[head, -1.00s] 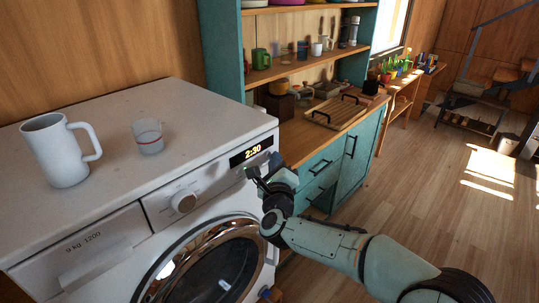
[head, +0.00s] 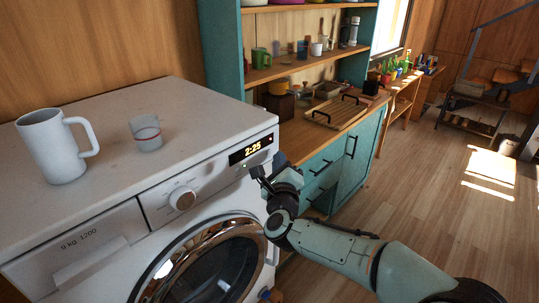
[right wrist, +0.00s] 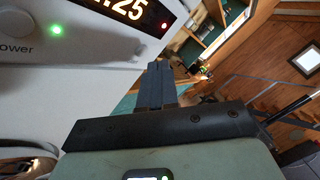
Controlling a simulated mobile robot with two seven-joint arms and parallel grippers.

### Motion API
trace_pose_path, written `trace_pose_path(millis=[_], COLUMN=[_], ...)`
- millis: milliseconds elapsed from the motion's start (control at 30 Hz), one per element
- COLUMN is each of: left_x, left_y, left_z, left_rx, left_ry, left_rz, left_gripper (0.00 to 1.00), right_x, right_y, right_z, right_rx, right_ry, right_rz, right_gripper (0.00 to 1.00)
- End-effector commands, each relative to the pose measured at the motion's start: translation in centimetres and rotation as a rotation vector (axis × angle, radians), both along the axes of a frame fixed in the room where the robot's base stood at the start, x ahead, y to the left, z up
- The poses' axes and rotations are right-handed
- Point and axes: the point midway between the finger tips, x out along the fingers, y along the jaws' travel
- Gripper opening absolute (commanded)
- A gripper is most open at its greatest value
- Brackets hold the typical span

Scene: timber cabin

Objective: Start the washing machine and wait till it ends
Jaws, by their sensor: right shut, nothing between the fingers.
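The white washing machine (head: 204,169) stands at the left in the head view, its round door (head: 209,265) shut. Its display (head: 251,150) reads 2:25, and the knob (head: 183,199) sits left of it. In the right wrist view the display (right wrist: 133,12) is partly cut off, with a red light beside it. A green light (right wrist: 57,30) glows next to the power button (right wrist: 16,23). My right gripper (head: 257,172) is shut and empty, just below the display at the panel's right end; its fingers (right wrist: 158,70) appear clear of the button. My left gripper is not in view.
A white mug (head: 52,147) and a small glass (head: 146,133) stand on the machine's top. A teal cabinet (head: 322,180) with a wooden top and shelves adjoins at the right. Open wooden floor (head: 430,200) lies further right.

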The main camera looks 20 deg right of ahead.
Motion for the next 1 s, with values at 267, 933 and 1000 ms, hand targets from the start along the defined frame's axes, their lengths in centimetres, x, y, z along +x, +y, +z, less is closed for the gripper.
trace_pose_path(millis=[267, 933, 1000], left_x=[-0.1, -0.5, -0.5], left_y=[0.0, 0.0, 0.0], left_z=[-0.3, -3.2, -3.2], left_rx=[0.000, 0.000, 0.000], left_ry=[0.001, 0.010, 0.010], left_rz=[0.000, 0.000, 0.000], left_gripper=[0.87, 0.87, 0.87], right_x=[-0.4, -4.6, -4.6], right_y=[-0.2, -1.9, -1.9], right_z=[0.0, 0.0, 0.0], right_rx=[0.000, 0.000, 0.000], right_ry=[-0.001, 0.000, 0.000], right_rz=[-0.001, 0.000, 0.000], right_gripper=[0.00, 0.00, 0.00])
